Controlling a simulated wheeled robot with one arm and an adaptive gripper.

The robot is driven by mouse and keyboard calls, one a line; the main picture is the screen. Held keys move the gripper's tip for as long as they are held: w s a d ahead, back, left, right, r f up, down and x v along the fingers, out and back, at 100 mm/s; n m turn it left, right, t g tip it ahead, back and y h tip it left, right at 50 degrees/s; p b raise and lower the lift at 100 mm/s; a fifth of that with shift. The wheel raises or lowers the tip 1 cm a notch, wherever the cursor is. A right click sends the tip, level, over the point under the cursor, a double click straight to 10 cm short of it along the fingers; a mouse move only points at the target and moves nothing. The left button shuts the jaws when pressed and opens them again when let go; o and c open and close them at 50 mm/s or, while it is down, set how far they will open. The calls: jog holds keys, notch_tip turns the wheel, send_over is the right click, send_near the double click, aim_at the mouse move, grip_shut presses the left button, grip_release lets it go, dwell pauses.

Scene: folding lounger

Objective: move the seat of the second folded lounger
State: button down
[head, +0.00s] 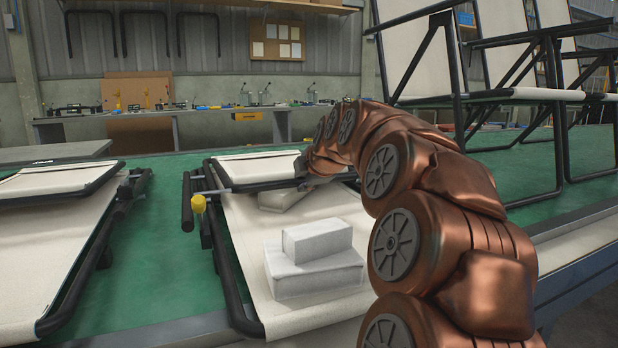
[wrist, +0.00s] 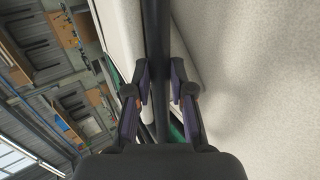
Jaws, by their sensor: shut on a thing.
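The second folded lounger, with cream fabric and a black tube frame (head: 228,270), lies on the green bench in the middle of the head view. Its seat (head: 258,167) is a cream panel in a black tube frame, folded over the lounger's far part. My gripper (wrist: 160,88) has its fingers on both sides of a black frame tube (wrist: 156,35) in the wrist view and is shut on it. Cream fabric (wrist: 245,70) fills the right of that view. In the head view my arm hides the gripper at the seat's right edge.
Stacked pale blocks (head: 315,262) rest on the lounger's fabric, with another block (head: 283,196) partly under the seat. Another folded lounger (head: 60,230) lies at left. Upright loungers (head: 450,70) stand at right. Green bench top (head: 165,255) is clear between the folded loungers.

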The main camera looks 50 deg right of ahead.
jog(key=shift+a+f, duration=0.1)
jog(key=shift+f, duration=0.35)
jog(key=shift+f, duration=0.25)
jog(key=c, duration=1.2)
grip_release()
jog(key=shift+o, duration=0.9)
jog(key=shift+r, duration=0.15)
jog(key=shift+s+r, duration=0.1)
jog(key=shift+r, duration=0.05)
jog(key=shift+s+a+r, duration=0.1)
jog(key=shift+s+r, duration=0.1)
jog(key=v, duration=1.1)
